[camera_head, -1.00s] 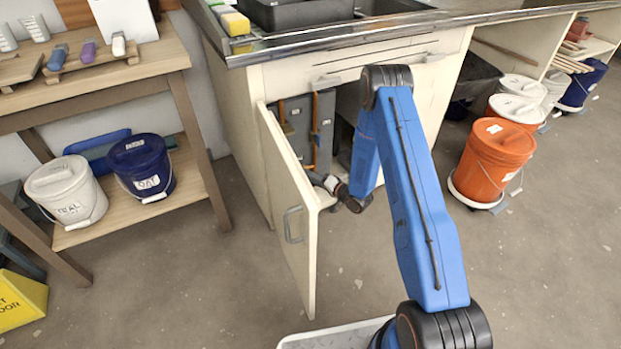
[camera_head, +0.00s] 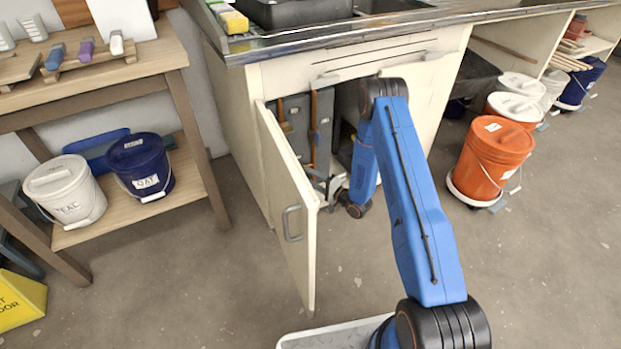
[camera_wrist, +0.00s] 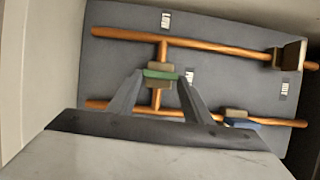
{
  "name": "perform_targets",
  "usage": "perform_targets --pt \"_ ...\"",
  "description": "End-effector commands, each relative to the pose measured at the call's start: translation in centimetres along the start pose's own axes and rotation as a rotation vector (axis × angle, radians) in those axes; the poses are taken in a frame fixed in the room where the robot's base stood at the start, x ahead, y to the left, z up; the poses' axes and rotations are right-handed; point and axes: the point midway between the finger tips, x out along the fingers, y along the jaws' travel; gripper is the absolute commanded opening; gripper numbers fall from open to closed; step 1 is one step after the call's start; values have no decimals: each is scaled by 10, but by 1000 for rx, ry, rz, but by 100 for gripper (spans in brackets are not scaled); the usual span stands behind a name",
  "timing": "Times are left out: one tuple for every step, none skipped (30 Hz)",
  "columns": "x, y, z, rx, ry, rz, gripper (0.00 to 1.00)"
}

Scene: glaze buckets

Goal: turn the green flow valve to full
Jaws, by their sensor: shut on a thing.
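The green flow valve (camera_wrist: 160,74) shows in the wrist view as a green handle on a short upright copper pipe (camera_wrist: 163,52) between two long pipes. Its handle lies crosswise to that short pipe. My gripper (camera_wrist: 160,77) is shut on the green handle, one finger at each end of it. In the head view the valve is hidden inside the open cabinet under the sink, and my wrist is at the cabinet opening.
A blue handle (camera_wrist: 240,122) sits on the lower long pipe, and a brown block (camera_wrist: 290,54) on the upper one. The cabinet door (camera_head: 291,215) stands open left of my arm. An orange bucket (camera_head: 488,160) stands to the right. Floor before the cabinet is clear.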

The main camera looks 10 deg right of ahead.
Motion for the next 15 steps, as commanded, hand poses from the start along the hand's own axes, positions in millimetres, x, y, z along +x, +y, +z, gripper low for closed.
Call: perform_targets --pt "-1 1 -1 1 3 1 23" --pt "-1 1 -1 1 3 1 23" --pt "-1 1 -1 1 3 1 23" --pt "-1 1 -1 1 3 1 23" --pt "0 1 -1 1 3 1 23" --pt "0 1 -1 1 3 2 23" --pt "0 1 -1 1 3 2 23" --pt "0 1 -1 1 3 2 23" --pt "0 1 -1 1 3 2 52" --pt "0 1 -1 1 3 2 60" --pt "0 1 -1 1 2 2 64" --pt "0 1 -1 0 2 2 64" --pt "0 0 -1 0 2 1 64" --pt "0 0 -1 0 2 1 64" --pt "0 0 -1 0 2 1 64"
